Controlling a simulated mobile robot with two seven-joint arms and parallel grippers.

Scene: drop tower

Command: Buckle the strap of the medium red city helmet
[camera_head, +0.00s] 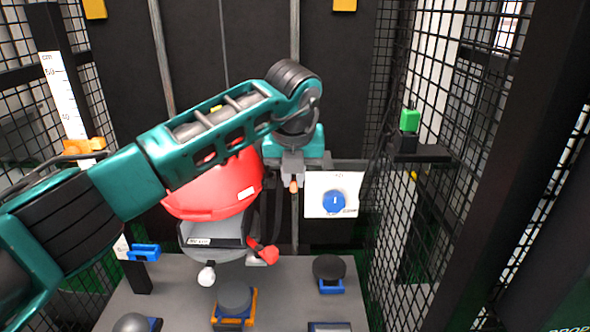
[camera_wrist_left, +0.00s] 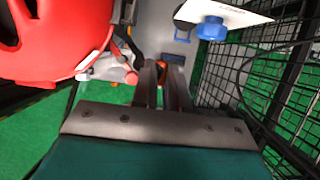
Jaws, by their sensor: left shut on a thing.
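The red helmet (camera_head: 222,188) sits on a grey headform (camera_head: 212,236) left of centre; its red shell also fills the upper left of the left wrist view (camera_wrist_left: 62,45). A dark strap (camera_head: 277,208) hangs at the helmet's right side; in the left wrist view the strap (camera_wrist_left: 132,46) runs toward my fingers. My left gripper (camera_head: 293,182) points down just right of the helmet and is shut on what looks like the strap's end. A small orange-tan piece shows at its fingertips. The buckle itself cannot be made out. My right gripper is not in view.
A white card with a blue knob (camera_head: 333,201) is close right of my left gripper. Below are a red-handled lever (camera_head: 267,254), a white ball knob (camera_head: 206,275) and a grey base (camera_head: 275,292) bearing dark round blocks. Black mesh walls (camera_head: 425,150) enclose both sides.

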